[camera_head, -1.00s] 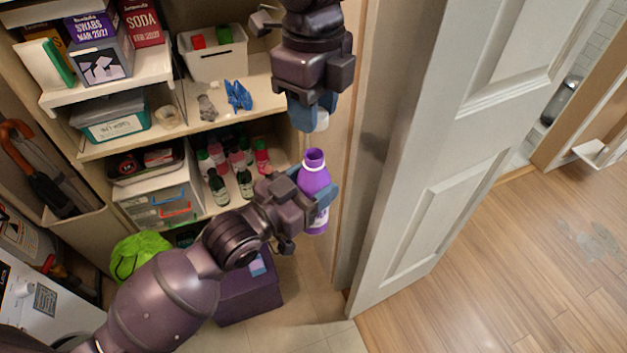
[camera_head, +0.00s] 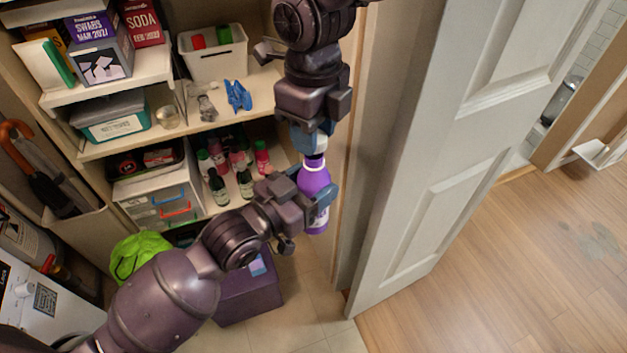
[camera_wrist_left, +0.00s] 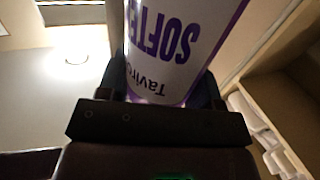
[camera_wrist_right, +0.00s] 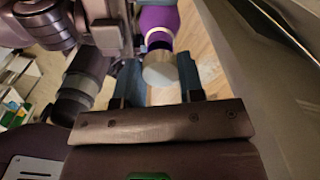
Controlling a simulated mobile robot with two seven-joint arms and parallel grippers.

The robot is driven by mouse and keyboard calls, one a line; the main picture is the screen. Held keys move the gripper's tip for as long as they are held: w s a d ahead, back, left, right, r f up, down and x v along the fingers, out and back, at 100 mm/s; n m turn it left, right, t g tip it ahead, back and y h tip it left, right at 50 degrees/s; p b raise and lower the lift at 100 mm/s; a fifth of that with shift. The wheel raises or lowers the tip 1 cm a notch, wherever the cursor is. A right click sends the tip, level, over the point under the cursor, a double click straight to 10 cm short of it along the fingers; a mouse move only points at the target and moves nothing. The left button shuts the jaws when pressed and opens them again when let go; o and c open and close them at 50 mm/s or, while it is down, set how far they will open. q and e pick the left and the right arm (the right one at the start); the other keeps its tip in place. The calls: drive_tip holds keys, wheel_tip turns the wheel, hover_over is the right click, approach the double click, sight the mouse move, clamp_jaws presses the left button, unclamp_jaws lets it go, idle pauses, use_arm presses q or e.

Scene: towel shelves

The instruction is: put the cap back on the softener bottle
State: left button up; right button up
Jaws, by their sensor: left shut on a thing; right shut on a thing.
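The purple softener bottle (camera_head: 316,188) stands roughly upright in my left gripper (camera_head: 320,194), which is shut around its body. Its white label with purple lettering fills the left wrist view (camera_wrist_left: 170,45). My right gripper (camera_head: 312,143) is directly above the bottle neck, pointing down. In the right wrist view the white cap (camera_wrist_right: 161,69) sits between its fingers, lined up with the purple bottle (camera_wrist_right: 157,18) and its pale neck ring. The cap is mostly hidden by the fingers in the head view. I cannot tell whether it is seated on the neck.
A white panelled door (camera_head: 430,170) stands open close to the right of both grippers. Shelves (camera_head: 255,100) with small bottles, a white bin (camera_head: 215,62) and blue clips (camera_head: 238,95) are behind on the left. A purple box (camera_head: 248,290) is on the floor below.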

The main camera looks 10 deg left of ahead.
drive_tip(key=shift+a, duration=0.1)
idle(0.5)
drive_tip(key=shift+f, duration=0.85)
drive_tip(key=shift+f, duration=0.55)
use_arm(q)
clamp_jaws()
use_arm(e)
drive_tip(key=o, duration=0.9)
